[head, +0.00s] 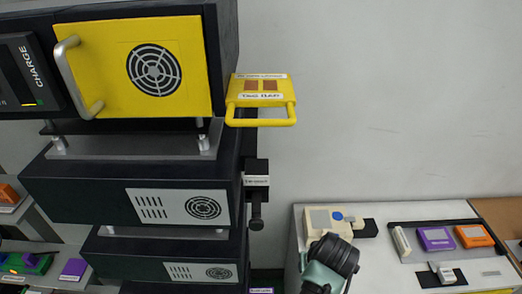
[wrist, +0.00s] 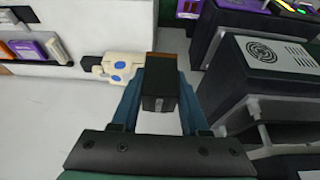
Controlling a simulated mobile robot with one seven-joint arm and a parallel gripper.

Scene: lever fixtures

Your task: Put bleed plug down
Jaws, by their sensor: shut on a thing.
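My gripper (wrist: 160,112) is shut on the bleed plug (wrist: 160,88), a dark block with a brown edge at its far end. The blue fingers press it from both sides in the wrist view. The plug is held in front of a cream fixture with blue round spots (wrist: 118,66); I cannot tell how far apart they are. The same cream fixture (head: 322,221) is on the right-hand bench in the head view. There my dark, rounded wrist shows just below it, and the fingers and plug are hidden.
A pale bench (head: 375,262) carries a purple module (head: 436,239) and an orange module (head: 474,236). A tall stack of dark units (head: 130,190) stands left, with a yellow handle bracket (head: 262,96) and a black labelled fixture (head: 257,182) jutting from its side.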

